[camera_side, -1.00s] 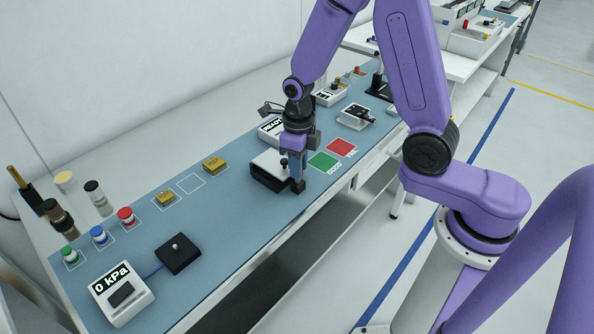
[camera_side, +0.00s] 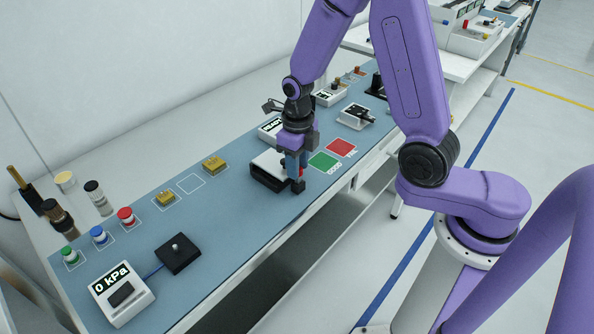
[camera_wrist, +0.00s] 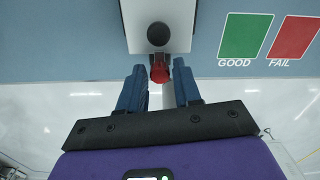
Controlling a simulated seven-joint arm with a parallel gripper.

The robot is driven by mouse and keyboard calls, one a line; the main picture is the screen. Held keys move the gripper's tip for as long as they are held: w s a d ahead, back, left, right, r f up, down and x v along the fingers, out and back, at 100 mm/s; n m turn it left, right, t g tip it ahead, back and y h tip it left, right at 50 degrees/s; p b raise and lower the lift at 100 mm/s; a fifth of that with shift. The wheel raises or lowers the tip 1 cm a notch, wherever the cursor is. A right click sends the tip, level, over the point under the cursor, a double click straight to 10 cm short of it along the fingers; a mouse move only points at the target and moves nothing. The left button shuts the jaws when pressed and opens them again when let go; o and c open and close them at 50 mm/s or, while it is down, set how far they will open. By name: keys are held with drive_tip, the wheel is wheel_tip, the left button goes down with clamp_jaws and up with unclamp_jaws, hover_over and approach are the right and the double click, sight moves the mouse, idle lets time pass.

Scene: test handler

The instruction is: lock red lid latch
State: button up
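The test handler is a black box with a white lid (camera_side: 266,162), on the blue mat below my arm. In the wrist view its white lid (camera_wrist: 135,25) carries a dark round knob (camera_wrist: 158,34). The red latch (camera_wrist: 160,73) sticks out from the lid's near edge, and a bit of red (camera_side: 301,172) shows beside my fingers in the side view. My gripper (camera_wrist: 159,70) is open, with one blue finger on each side of the latch and narrow gaps between. In the side view my gripper (camera_side: 295,174) is at the handler's front right edge, partly hiding it.
A green GOOD pad (camera_side: 323,162) and a red FAIL pad (camera_side: 341,148) lie right of the handler. A display box (camera_side: 270,130) stands behind it. Gold parts (camera_side: 214,164), coloured caps (camera_side: 125,216) and a 0 kPa gauge (camera_side: 119,294) are to the left. The bench's front edge is close.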

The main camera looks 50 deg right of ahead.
drive_tip(key=shift+r, duration=2.5)
drive_tip(key=s+r+m, duration=0.3)
drive_tip(key=s+m, duration=0.8)
drive_tip(key=m, duration=0.1)
drive_tip(key=s+r+m, duration=0.4)
drive_tip(key=s+m, duration=0.8)
drive_tip(key=m, duration=0.1)
drive_tip(key=shift+d, duration=0.35)
